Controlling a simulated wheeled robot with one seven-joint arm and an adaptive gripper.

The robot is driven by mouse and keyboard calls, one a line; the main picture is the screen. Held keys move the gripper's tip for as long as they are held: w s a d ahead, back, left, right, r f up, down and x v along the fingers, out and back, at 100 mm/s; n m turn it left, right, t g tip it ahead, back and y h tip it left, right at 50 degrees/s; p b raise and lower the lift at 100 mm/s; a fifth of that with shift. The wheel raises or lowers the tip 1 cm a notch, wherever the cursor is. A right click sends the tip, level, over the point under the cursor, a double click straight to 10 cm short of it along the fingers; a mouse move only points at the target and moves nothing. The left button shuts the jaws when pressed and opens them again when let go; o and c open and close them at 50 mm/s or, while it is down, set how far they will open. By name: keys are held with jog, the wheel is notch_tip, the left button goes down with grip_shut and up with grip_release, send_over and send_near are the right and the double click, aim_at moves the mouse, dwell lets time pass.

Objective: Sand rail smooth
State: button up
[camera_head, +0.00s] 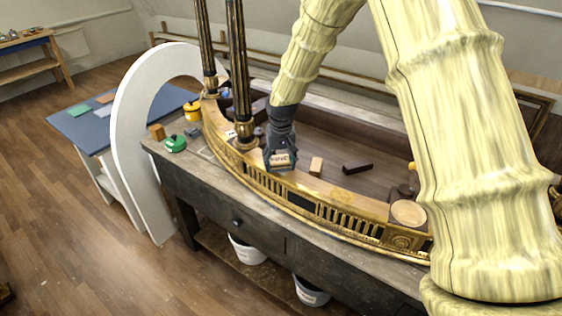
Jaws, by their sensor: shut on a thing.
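The gilt rail (345,202) curves across the worktop, with a carved, slotted front face and a dark panel (301,203) near its middle. My gripper (279,165) reaches down to the rail's top, left of the middle. It is shut on a small pale block (281,158), which looks like a sanding block. The block is at the rail's top surface; whether it touches cannot be told from this angle. The dark fingers hide part of the block and the rail behind them.
Dark gilt-ringed columns (238,70) rise from the rail's left part. A white arch (130,120) stands left. Buckets (247,250) are below.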

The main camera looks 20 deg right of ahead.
aim_at(281, 159)
jog(key=shift+w+a, duration=0.1)
jog(key=shift+a, duration=0.05)
jog(key=shift+s+d+f+p, duration=0.1)
jog(key=shift+s+d+p, duration=0.25)
jog(key=shift+s, duration=0.15)
jog(key=shift+r+p, duration=1.9)
jog(key=shift+r, duration=1.1)
jog(key=shift+w, duration=0.1)
jog(key=shift+r+p, duration=1.1)
jog(key=shift+r, duration=0.45)
jog(key=shift+f, duration=0.1)
